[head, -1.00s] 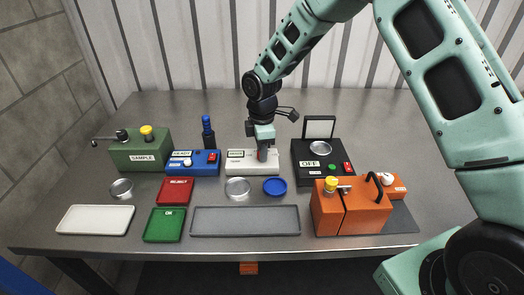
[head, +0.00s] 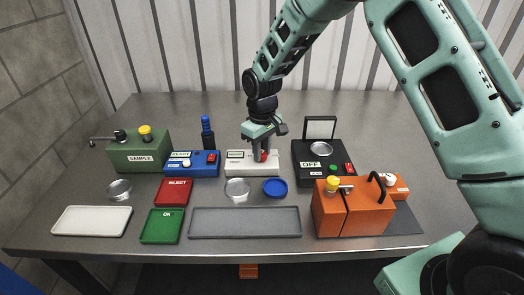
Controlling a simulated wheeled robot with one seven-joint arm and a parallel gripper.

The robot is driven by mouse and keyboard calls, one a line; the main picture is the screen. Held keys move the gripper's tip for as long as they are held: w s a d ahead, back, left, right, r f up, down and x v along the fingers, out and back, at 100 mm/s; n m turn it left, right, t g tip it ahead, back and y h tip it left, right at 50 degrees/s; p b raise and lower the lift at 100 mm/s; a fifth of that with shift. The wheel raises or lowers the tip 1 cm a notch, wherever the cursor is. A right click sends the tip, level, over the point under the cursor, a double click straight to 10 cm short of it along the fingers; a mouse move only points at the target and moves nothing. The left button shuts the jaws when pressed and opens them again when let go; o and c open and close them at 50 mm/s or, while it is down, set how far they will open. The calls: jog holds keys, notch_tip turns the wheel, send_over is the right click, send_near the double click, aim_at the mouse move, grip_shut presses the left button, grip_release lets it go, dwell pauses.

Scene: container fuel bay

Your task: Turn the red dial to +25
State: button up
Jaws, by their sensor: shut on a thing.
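The red dial (head: 263,156) sits on top of the white box (head: 243,169) in the middle of the bench. My gripper (head: 260,155) points down at it with its fingers on either side, shut on the dial. The fingers hide part of the dial. A small display with dark characters (head: 235,154) is on the left of the white box, too small to read.
Left of the white box are a blue box (head: 205,169) and a green box (head: 138,157) marked SAMPLE. A black device (head: 312,178) reading OFF and an orange case (head: 365,220) stand to the right. Dishes and trays lie in front, including a grey tray (head: 245,222).

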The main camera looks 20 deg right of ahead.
jog(key=m, duration=0.5)
jog(key=shift+r, duration=0.1)
dwell(0.5)
jog(key=o, duration=1)
notch_tip(320, 180, up, 17)
jog(key=shift+r+b, duration=0.15)
jog(key=shift+b, duration=1.1)
